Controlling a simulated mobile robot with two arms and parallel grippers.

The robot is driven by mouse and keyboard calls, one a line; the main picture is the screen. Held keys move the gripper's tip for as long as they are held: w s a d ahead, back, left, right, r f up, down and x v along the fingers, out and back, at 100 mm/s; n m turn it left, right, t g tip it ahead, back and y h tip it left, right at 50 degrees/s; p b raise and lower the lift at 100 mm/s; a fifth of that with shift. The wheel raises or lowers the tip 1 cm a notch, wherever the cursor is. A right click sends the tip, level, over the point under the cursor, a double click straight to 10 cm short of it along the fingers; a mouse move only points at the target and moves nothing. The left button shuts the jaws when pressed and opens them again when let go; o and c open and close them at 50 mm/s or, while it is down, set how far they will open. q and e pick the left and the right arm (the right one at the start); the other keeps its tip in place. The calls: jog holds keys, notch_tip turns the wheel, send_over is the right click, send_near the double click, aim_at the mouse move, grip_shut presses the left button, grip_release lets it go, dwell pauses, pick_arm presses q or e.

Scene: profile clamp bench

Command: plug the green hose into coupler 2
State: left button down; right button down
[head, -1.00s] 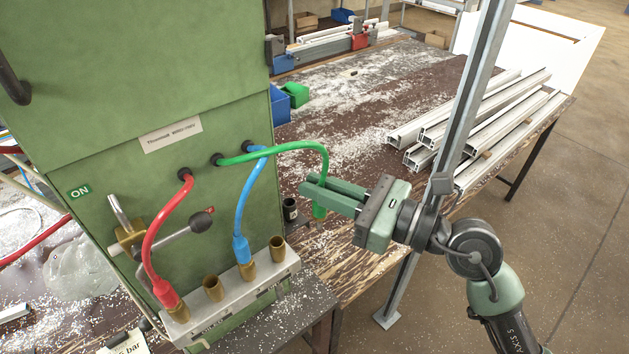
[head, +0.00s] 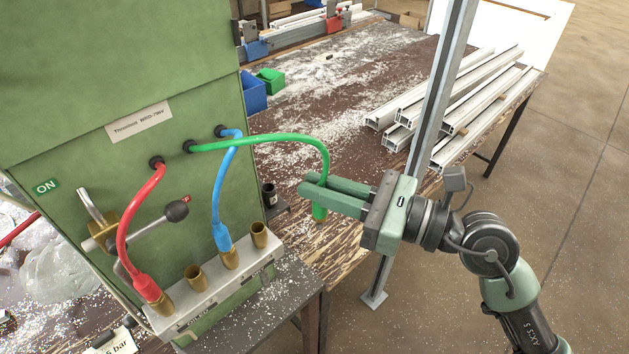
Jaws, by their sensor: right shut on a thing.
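The green hose (head: 275,141) runs from the green machine's front and bends down at its right end. My right gripper (head: 312,188) is shut on the hose near its green end piece (head: 319,213), which hangs below the fingers, free of any coupler. A pale coupler block (head: 213,292) holds a row of brass couplers. From the left, the first has the red hose in it, the second (head: 195,277) is empty, the third has the blue hose, and the rightmost (head: 259,235) is empty. The held end is right of and apart from the block. Coupler numbers are not readable. My left gripper is out of view.
The red hose (head: 128,225) and blue hose (head: 219,195) flank the empty second coupler. A lever with a dark knob (head: 176,210) sticks out behind the red hose. A metal post (head: 425,140) stands behind my right arm. White profiles (head: 460,100) lie on the bench.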

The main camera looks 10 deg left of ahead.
jog(key=shift+s+d, duration=0.1)
jog(key=shift+s, duration=0.05)
jog(key=shift+s+a+p, duration=0.85)
jog(key=shift+s, duration=0.25)
jog(key=p, duration=0.7)
send_near(148, 220)
jog(key=shift+d, duration=1.1)
jog(key=shift+s+a, duration=0.45)
jog(key=shift+s, duration=0.35)
jog(key=shift+s+a, duration=0.45)
jog(key=shift+s, duration=0.35)
jog(key=shift+w+a+r, duration=0.1)
jog(key=shift+w+a, duration=1.1)
jog(key=shift+a, duration=0.35)
jog(key=shift+w+a, duration=1.25)
jog(key=shift+a, duration=0.25)
jog(key=shift+f, duration=0.3)
